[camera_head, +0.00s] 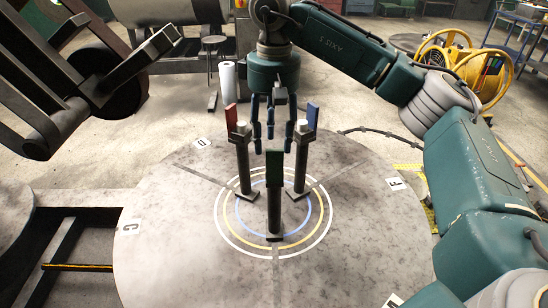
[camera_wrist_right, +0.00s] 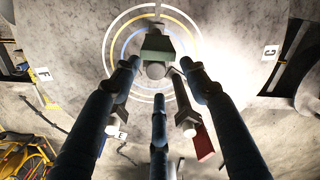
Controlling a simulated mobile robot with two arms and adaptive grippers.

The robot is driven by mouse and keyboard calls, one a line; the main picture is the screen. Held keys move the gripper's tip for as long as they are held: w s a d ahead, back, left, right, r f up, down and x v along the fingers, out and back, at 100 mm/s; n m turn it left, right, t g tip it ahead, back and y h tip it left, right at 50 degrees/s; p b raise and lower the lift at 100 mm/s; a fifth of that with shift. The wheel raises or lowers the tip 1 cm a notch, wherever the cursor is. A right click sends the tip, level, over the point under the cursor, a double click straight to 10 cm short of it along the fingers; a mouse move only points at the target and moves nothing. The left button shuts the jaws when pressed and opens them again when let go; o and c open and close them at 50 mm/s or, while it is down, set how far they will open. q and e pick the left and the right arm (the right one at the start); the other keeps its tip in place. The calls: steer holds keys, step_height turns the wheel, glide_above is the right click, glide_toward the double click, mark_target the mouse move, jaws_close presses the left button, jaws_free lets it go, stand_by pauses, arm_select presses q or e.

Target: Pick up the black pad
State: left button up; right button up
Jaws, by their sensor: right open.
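Three upright posts stand at the centre of the round table (camera_head: 170,250). The front post carries a dark green pad (camera_head: 274,168), which also shows in the right wrist view (camera_wrist_right: 158,44). The back left post carries a red pad (camera_head: 231,116), and the back right post a blue pad (camera_head: 312,114). No pad looks plainly black; the front one is darkest. My right gripper (camera_head: 271,146) is open, fingers pointing down, above and behind the green pad among the posts. In the wrist view its fingers (camera_wrist_right: 160,80) are spread, with nothing held. My left gripper is not in view.
Coloured rings circle the posts on the table, and lettered labels such as C (camera_head: 130,225) and F (camera_head: 396,184) lie near its edge. A dark metal structure (camera_head: 75,85) rises at the left. A yellow hose reel (camera_head: 470,62) stands at the back right. The table's front is clear.

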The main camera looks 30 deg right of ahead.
steer(key=f, duration=0.1)
steer(key=f+p, duration=0.1)
steer(key=f, duration=0.1)
steer(key=f+p, duration=0.1)
steer(key=shift+w+d+f, duration=0.1)
steer(key=shift+d+f, duration=0.05)
steer(key=shift+d, duration=0.15)
steer(key=shift+f, duration=0.5)
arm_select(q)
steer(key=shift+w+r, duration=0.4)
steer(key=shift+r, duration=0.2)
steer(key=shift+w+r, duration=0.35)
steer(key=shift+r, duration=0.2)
arm_select(e)
jaws_close()
